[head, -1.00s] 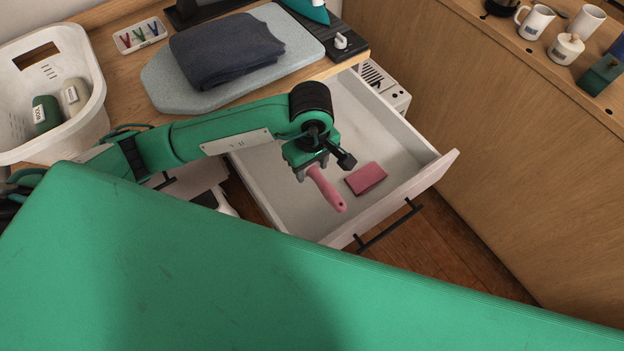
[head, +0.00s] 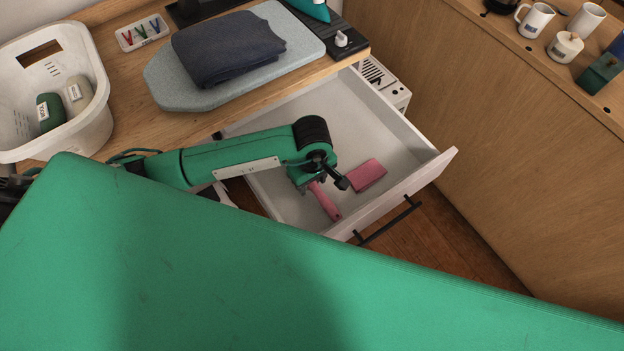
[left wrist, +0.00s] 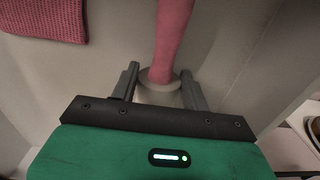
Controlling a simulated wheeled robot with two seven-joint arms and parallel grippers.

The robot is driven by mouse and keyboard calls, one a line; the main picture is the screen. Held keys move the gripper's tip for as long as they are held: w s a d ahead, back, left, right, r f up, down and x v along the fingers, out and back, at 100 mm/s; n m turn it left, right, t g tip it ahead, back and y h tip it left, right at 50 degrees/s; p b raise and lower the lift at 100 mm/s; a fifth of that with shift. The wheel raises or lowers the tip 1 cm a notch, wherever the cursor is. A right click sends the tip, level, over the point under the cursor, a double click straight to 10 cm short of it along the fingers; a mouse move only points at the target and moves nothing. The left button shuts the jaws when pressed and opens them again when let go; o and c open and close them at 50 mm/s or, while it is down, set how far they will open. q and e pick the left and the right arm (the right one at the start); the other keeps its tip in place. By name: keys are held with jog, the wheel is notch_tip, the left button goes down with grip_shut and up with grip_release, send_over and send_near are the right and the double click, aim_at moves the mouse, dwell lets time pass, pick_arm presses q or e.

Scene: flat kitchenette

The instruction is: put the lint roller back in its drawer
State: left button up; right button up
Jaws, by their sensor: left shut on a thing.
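The lint roller has a pink handle (head: 326,202) that points toward the front of the open drawer (head: 284,208). My left gripper (head: 312,186) is inside the drawer's outline, low over its floor, and shut on the lint roller. In the left wrist view the pink handle (left wrist: 173,35) runs up between the fingers, with a pale round end (left wrist: 158,80) at the gripper (left wrist: 158,88). I cannot tell whether the roller touches the drawer floor. My right gripper is not in view.
A folded pink cloth (head: 367,175) lies in the drawer, right of the roller. The counter above holds an ironing board (head: 180,90) with a folded dark cloth (head: 228,47), and a white basket (head: 88,135). Free drawer floor lies behind the cloth.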

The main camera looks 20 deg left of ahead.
pick_arm(q)
jog(key=o, duration=1)
jog(key=shift+f, duration=0.1)
jog(key=shift+o, duration=0.2)
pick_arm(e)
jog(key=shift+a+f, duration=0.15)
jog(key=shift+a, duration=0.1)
pick_arm(q)
jog(key=shift+r, duration=0.3)
notch_tip(320, 180, up, 10)
jog(key=shift+r+b, duration=0.25)
jog(key=shift+b, duration=0.85)
jog(key=shift+r, duration=0.6)
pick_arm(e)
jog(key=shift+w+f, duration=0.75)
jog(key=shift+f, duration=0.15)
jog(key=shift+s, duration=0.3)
pick_arm(q)
jog(key=shift+s+f, duration=0.1)
